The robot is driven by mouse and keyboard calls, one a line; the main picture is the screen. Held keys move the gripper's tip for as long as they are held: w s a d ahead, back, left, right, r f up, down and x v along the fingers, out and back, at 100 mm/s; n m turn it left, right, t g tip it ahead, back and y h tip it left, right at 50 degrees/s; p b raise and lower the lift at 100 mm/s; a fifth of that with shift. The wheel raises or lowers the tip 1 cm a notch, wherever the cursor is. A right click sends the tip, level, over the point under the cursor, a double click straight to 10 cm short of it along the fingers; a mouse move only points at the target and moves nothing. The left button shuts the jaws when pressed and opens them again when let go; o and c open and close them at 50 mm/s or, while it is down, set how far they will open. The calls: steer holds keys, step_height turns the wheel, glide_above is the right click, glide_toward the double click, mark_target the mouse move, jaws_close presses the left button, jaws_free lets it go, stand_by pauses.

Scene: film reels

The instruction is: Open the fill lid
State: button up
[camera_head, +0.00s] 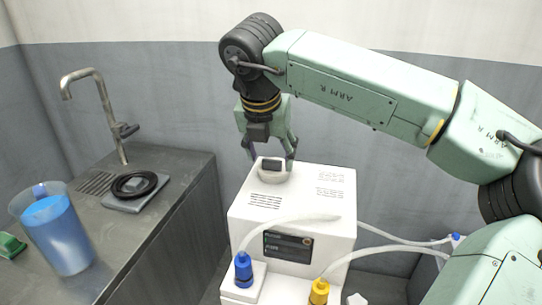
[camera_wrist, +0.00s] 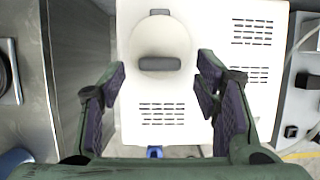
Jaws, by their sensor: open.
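The fill lid (camera_wrist: 160,48) is a round off-white cap with a dark grey grip bar across it, on top of a white box-shaped machine (camera_head: 340,190). In the head view the lid (camera_head: 272,174) sits near the machine's back left, and looks closed. My gripper (camera_head: 272,152) hangs right above the lid, pointing down. In the wrist view its two purple-padded fingers (camera_wrist: 160,80) are spread wide, left and right of the lid's grip bar, with nothing between them. I cannot tell from the pictures whether a finger touches the lid.
A blue and a yellow hose connector (camera_head: 319,292) stand at the machine's front with pale hoses. At left, a steel counter (camera_head: 150,225) holds a tap (camera_head: 100,110), a clear jug of blue liquid (camera_head: 58,235), a black ring on a grey plate (camera_head: 135,188) and a green object (camera_head: 12,245).

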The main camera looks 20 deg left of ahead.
steer(key=shift+x, duration=1)
jaws_close()
